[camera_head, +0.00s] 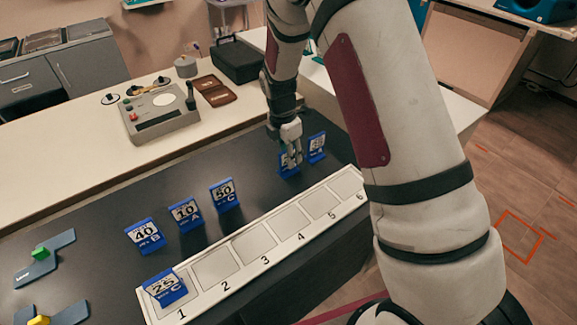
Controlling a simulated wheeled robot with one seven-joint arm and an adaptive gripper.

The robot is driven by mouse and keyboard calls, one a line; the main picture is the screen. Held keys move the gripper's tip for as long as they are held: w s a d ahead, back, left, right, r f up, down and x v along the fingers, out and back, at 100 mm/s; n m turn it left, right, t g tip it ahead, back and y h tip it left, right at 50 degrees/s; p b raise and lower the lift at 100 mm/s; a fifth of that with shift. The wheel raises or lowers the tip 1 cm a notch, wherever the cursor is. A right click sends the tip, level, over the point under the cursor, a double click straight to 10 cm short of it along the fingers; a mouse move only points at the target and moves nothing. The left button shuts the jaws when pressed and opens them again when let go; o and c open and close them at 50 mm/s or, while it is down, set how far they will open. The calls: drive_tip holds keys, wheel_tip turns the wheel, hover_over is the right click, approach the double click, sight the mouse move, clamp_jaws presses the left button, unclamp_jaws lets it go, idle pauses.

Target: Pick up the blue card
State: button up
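A white strip (229,285) with slots numbered 1 to 6 runs along the table's front; slots 2 to 6 look empty. A grey device (160,112) stands behind on the pale counter.

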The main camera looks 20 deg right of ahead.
drive_tip(key=shift+w+d+f, duration=0.1)
drive_tip(key=shift+d+f, duration=0.05)
drive_tip(key=shift+f, duration=1.05)
clamp_jaws()
drive_tip(key=shift+r, duration=0.15)
